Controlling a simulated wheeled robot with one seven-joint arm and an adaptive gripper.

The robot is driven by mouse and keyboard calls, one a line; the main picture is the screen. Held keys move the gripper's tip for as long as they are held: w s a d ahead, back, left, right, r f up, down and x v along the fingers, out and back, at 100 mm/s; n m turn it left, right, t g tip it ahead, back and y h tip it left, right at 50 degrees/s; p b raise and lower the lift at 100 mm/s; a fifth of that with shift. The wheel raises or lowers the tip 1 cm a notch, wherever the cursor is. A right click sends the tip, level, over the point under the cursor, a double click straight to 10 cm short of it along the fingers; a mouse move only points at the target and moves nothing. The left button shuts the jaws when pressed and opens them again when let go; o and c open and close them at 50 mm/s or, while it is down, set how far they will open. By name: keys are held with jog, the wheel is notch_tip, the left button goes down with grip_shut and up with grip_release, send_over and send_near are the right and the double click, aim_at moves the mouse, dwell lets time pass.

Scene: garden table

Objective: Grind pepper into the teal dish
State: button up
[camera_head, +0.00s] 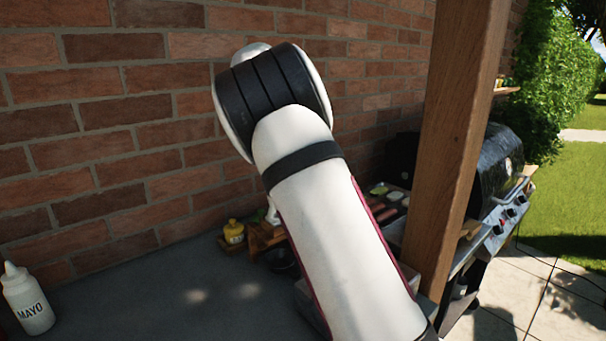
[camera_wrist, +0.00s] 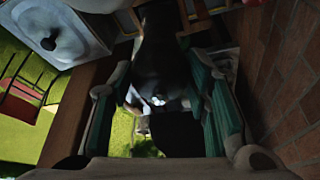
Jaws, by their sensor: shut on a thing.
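In the wrist view my gripper (camera_wrist: 162,98) has its two green-padded fingers closed around a dark, glossy, rounded body (camera_wrist: 165,50). It looks like the pepper grinder, but shadow hides its detail. In the head view my white arm stands in front, and I cannot see the gripper or the held thing there. I cannot make out the teal dish in either view.
A white mayo bottle (camera_head: 28,302) stands on the grey counter (camera_head: 160,300). A yellow bottle (camera_head: 234,233), wooden caddy (camera_head: 262,236) and dark bowl (camera_head: 282,262) stand near the brick wall (camera_head: 120,120). A wooden post (camera_head: 455,150) and a grill (camera_head: 500,180) are at right.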

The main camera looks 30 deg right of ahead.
jog(key=shift+m+b, duration=0.3)
jog(key=shift+m, duration=0.2)
dwell(0.8)
dwell(0.5)
jog(key=o, duration=1.2)
jog(key=v, duration=1.1)
jog(key=shift+w+r, duration=0.25)
jog(key=shift+r, duration=0.15)
